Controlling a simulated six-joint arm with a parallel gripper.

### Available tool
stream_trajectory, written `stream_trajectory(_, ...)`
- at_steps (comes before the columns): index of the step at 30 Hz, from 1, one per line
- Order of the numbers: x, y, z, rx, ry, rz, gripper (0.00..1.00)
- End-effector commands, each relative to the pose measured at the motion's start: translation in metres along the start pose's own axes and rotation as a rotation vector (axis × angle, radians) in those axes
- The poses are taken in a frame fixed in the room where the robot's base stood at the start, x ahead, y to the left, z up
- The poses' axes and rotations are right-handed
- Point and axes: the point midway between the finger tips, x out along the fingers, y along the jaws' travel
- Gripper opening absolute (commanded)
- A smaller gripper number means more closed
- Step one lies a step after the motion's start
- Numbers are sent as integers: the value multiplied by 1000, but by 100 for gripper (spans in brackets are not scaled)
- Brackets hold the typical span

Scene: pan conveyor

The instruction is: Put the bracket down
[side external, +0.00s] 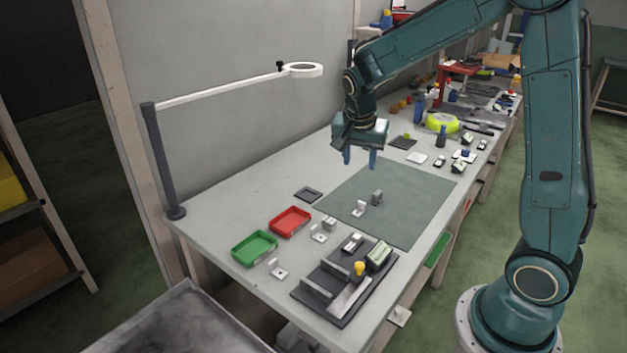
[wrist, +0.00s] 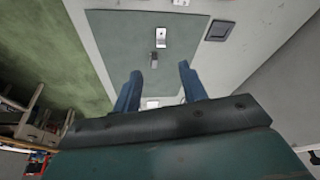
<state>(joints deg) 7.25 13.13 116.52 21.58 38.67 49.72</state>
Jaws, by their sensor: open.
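A pale L-shaped bracket (side external: 359,208) stands on the grey-green mat (side external: 415,205), with a small grey block (side external: 376,197) just beside it. In the wrist view the bracket (wrist: 162,38) and the grey block (wrist: 154,60) lie ahead of the fingers, apart from them. My gripper (side external: 360,160) is open, with its blue fingers pointing down above the far left part of the mat. Nothing shows held between the fingers in the side view. In the wrist view a white patch (wrist: 151,103) shows low between the fingers (wrist: 156,88); I cannot tell what it is.
More brackets (side external: 278,268) (side external: 320,233) lie near a green tray (side external: 254,248) and a red tray (side external: 290,221). A dark fixture (side external: 308,295) stands at the near end. A lamp arm (side external: 220,90) reaches over the left side. Much of the mat is clear.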

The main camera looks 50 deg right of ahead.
Motion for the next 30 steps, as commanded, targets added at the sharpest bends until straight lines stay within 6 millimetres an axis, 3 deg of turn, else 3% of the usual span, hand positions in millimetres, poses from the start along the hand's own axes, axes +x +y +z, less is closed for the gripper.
stream_trajectory(1,-15,4,5,-44,-3,-28,42)
stream_trajectory(6,-52,21,23,-206,-17,-101,42)
stream_trajectory(15,-105,58,58,-499,-12,-231,42)
stream_trajectory(24,-140,102,98,-801,30,-357,42)
stream_trajectory(30,-153,132,123,-996,75,-432,42)
